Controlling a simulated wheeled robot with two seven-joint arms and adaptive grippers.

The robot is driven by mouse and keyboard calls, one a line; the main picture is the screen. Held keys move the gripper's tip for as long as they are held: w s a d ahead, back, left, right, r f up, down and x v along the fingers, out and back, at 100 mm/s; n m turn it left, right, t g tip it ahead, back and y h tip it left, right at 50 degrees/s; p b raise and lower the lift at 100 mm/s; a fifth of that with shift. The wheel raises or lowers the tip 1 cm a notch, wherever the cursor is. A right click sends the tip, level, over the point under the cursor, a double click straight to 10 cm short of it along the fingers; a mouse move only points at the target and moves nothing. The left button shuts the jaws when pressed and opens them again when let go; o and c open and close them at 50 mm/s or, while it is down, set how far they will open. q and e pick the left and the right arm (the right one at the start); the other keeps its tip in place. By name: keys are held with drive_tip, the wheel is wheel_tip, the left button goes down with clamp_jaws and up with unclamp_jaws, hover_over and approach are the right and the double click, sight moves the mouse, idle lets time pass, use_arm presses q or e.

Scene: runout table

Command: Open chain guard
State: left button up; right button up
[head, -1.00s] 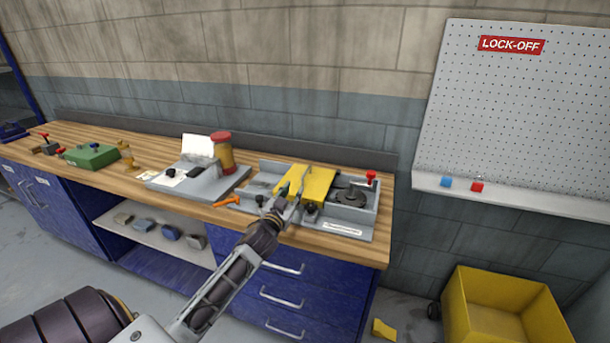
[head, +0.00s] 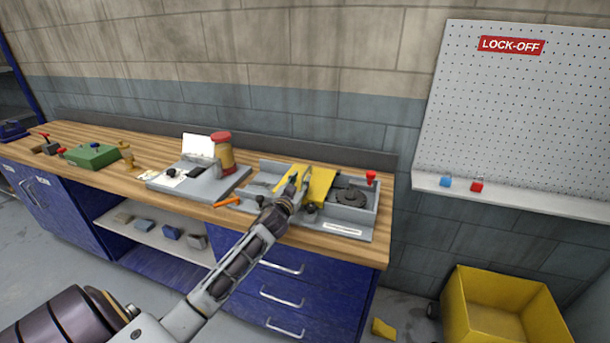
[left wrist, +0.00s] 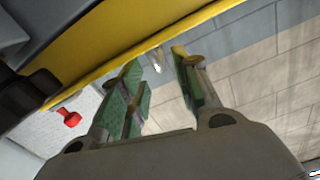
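The yellow chain guard (head: 321,184) lies over the grey fixture (head: 350,227) at the right end of the bench. My left gripper (head: 299,179) is at the guard's left part and hides some of it. In the left wrist view the gripper's green-padded fingers (left wrist: 163,86) stand apart with nothing visible held between them. The guard's yellow edge (left wrist: 110,66) runs across that view close to the fingertips; I cannot tell whether they touch it. The guard looks down over the fixture. My right gripper is out of view.
The fixture has a black knob (head: 310,208), a dark sprocket (head: 351,196) and a red knob (head: 371,176). Left of it are an orange-handled tool (head: 227,201) and a grey device with a red-topped cylinder (head: 222,154). A yellow bin (head: 505,305) stands on the floor at right.

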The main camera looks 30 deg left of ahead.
sight(302, 179)
use_arm(q)
drive_tip(key=shift+x, duration=1.1)
drive_tip(key=shift+w, duration=0.25)
drive_tip(key=shift+x, duration=0.95)
drive_tip(key=shift+w+a, duration=0.15)
drive_tip(key=shift+w, duration=0.45)
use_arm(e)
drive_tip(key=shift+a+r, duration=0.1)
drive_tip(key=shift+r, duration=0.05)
use_arm(q)
drive_tip(key=shift+c, duration=0.5)
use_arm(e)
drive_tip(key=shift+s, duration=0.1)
use_arm(q)
drive_tip(key=c, duration=0.4)
clamp_jaws()
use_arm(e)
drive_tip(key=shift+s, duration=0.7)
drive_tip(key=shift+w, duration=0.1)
